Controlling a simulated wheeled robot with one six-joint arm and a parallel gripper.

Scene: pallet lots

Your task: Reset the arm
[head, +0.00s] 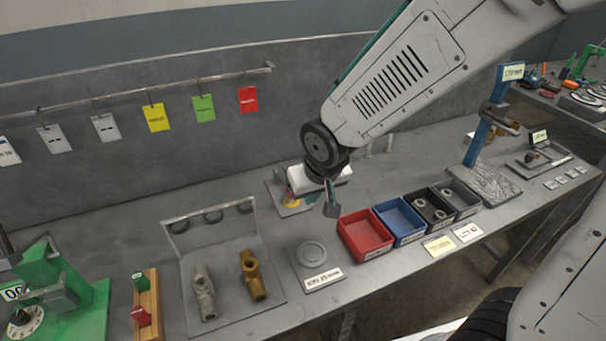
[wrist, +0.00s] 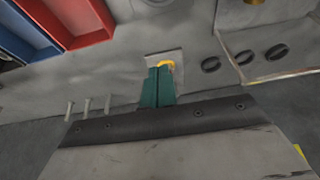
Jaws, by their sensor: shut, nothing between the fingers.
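My arm reaches in from the upper right in the head view. My gripper (head: 331,208) hangs over the grey bench (head: 375,190), left of and a little above the red bin (head: 364,235). In the wrist view my gripper's green fingers (wrist: 157,86) are together with nothing between them. Just past the fingertips, a yellow item on a small grey plate (wrist: 178,60) is partly hidden by them. The same plate shows behind my gripper in the head view (head: 281,208). I cannot tell whether the fingers touch anything.
Blue (head: 399,221), black (head: 431,208) and grey (head: 458,198) bins stand right of the red one. A round disc plate (head: 312,255) and a tray with two pipe fittings (head: 249,275) lie left. A blue post (head: 484,130) stands at right. Coloured tags (head: 203,108) hang behind.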

